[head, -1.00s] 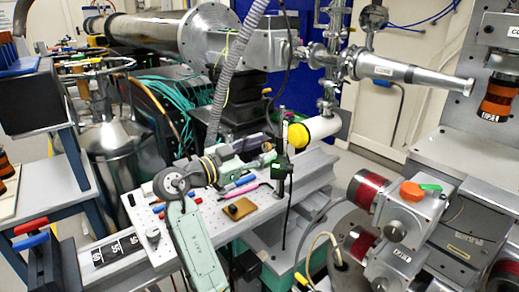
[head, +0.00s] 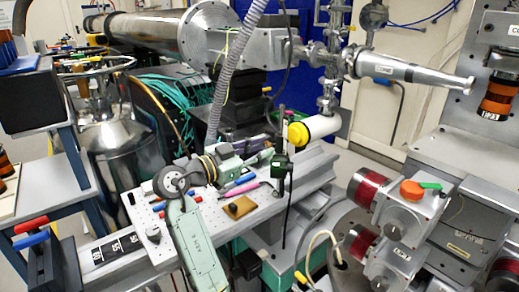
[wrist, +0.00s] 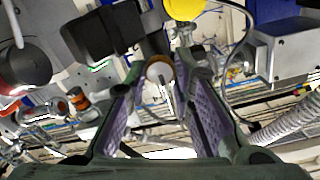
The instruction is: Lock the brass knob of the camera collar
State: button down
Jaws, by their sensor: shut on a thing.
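A white cylinder (head: 321,126) with a yellow end cap (head: 298,134) lies level beside a thin upright post, over the grey rail. A dark clamp (head: 281,166) sits on that post. My gripper (head: 270,153) reaches from the left to the post, just below the yellow cap. In the wrist view, my gripper's two fingers (wrist: 160,75) close around a small round, pale-tan knob (wrist: 159,71), which looks like the brass knob. The yellow cap (wrist: 185,9) shows just beyond it. In the head view the knob is hidden by my gripper, and its locking state cannot be told.
A perforated plate (head: 205,215) below my arm carries pens and a brown block (head: 238,207). A corrugated hose (head: 232,80) hangs close behind my gripper. Motors with red rings (head: 368,187) stand at right. A metal dewar (head: 125,150) stands at left.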

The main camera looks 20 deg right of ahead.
jog(key=shift+n, duration=0.3)
jog(key=n, duration=0.4)
jog(key=n+p, duration=0.1)
jog(key=n, duration=0.2)
jog(key=shift+r+n+p, duration=0.1)
jog(key=shift+n+p, duration=0.2)
jog(key=shift+p, duration=0.1)
jog(key=n+p, duration=0.1)
jog(key=n, duration=0.2)
jog(key=shift+n+p, duration=0.7)
jog(key=shift+n, duration=1.4)
jog(key=c, duration=1.4)
grip_release()
